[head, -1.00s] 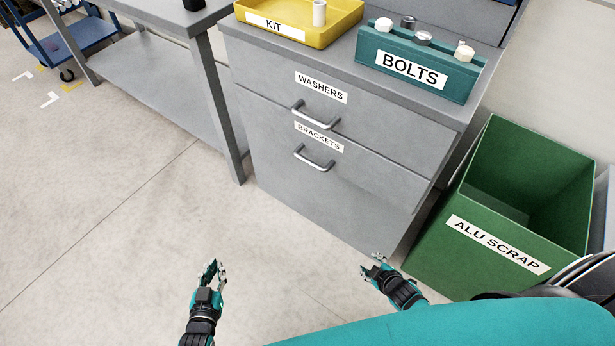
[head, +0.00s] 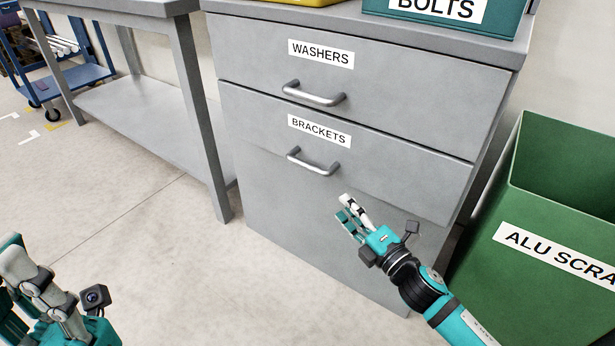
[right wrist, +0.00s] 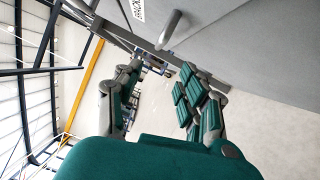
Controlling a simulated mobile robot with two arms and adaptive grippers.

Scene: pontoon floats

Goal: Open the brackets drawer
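The brackets drawer (head: 260,122) is the lower drawer of a grey cabinet and looks shut. Its bar handle (head: 313,163) sits under the white BRACKETS label (head: 319,131). In the right wrist view the handle (right wrist: 170,30) shows at the top, beside part of the label. My right gripper (head: 344,210) is below and slightly right of the handle, apart from it. Its fingers (right wrist: 160,82) are spread with nothing between them. My left gripper (head: 18,268) is at the lower left of the head view, partly cut off, far from the drawer; its opening is unclear.
The washers drawer (head: 250,55) with its own handle is directly above, shut. A green scrap bin (head: 490,265) stands right of the cabinet. A teal bolts holder (head: 490,22) is on top. A grey workbench (head: 205,120) stands left. The floor in front is clear.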

